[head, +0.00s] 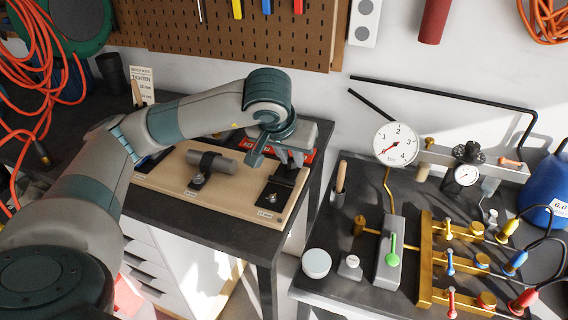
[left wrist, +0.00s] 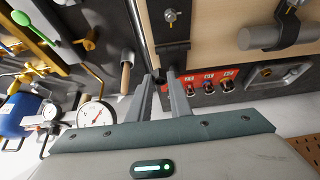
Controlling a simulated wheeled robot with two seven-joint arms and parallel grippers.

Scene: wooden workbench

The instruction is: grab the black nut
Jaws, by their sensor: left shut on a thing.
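My left gripper (head: 289,163) is over the right rear corner of the left bench, beside a red strip (head: 309,156). In the left wrist view my left gripper (left wrist: 162,75) has its two fingers close together, with a narrow gap between them. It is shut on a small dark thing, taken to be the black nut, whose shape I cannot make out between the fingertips. The red strip (left wrist: 208,78) carries several small fittings with white labels, just right of the fingers. My right gripper is not in view.
A wooden board (head: 152,181) holds a clamped grey cylinder (head: 222,163) and a black plate (head: 269,197) with a bolt. A gap separates this bench from the right bench (head: 340,299), which has gauges, valves and a white round jar (head: 316,263). A pegboard (head: 225,35) stands behind.

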